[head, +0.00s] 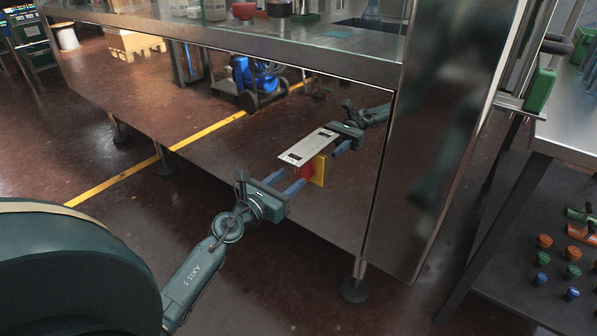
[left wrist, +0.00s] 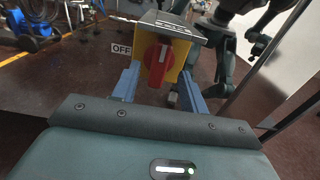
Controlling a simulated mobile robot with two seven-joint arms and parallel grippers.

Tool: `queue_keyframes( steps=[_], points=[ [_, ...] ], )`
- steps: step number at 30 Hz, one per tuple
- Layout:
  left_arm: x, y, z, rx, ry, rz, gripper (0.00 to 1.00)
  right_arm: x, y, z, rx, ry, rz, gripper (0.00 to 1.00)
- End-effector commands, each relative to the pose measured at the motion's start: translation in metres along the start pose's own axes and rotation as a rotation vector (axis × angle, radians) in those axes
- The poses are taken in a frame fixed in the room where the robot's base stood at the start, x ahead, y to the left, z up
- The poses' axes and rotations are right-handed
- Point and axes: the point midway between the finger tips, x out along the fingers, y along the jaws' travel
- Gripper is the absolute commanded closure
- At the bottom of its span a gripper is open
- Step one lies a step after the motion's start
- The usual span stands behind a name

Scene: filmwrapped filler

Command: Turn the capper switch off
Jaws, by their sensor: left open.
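The capper switch is a red rotary knob (head: 307,171) on a yellow plate (head: 318,170), on the shiny steel side panel beneath a light metal shelf plate (head: 307,147). In the left wrist view, the knob (left wrist: 158,63) has a white mark near its top, pointing nearly straight up. An "OFF" label (left wrist: 121,50) is left of the yellow plate. My left gripper (head: 291,180) is open just in front of the switch; in the left wrist view its blue fingers (left wrist: 159,80) stand either side of the knob. I cannot tell whether they touch it. My right gripper is not in view.
The mirror-like panel (head: 215,130) reflects my arm, a blue machine and the floor line. A steel counter (head: 250,38) is above it. A metal post (head: 440,130) and a side table (head: 570,135) stand right. The floor (head: 110,225) before the panel is largely open.

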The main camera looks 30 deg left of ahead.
Motion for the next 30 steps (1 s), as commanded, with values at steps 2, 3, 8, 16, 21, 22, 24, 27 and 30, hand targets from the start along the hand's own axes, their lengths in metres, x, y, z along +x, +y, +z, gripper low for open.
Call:
queue_keyframes(
  steps=[2,3,8,16,21,22,24,27,30],
  points=[
    [0.015,0.000,0.000,-0.003,-0.002,0.000,0.56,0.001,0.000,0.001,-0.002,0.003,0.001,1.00],
    [0.021,0.000,0.000,-0.003,-0.002,0.000,0.56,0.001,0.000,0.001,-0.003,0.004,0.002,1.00],
    [0.038,0.000,-0.001,-0.003,-0.001,0.001,0.56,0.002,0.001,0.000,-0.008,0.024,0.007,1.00],
    [0.045,0.000,-0.001,-0.002,0.001,0.000,0.56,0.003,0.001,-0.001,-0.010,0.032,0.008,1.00],
    [0.044,0.000,-0.001,-0.002,0.001,0.000,0.60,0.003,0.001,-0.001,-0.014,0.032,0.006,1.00],
    [0.044,0.000,-0.001,-0.002,0.001,0.000,0.62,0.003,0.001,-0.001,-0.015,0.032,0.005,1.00],
    [0.044,0.000,-0.001,-0.002,0.001,0.000,0.68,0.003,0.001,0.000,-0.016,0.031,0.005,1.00],
    [0.044,0.000,-0.001,-0.003,0.000,0.000,0.76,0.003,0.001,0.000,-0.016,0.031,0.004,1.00],
    [0.044,0.000,-0.001,-0.003,0.000,0.000,0.84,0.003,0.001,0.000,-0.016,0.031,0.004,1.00]
  ],
)
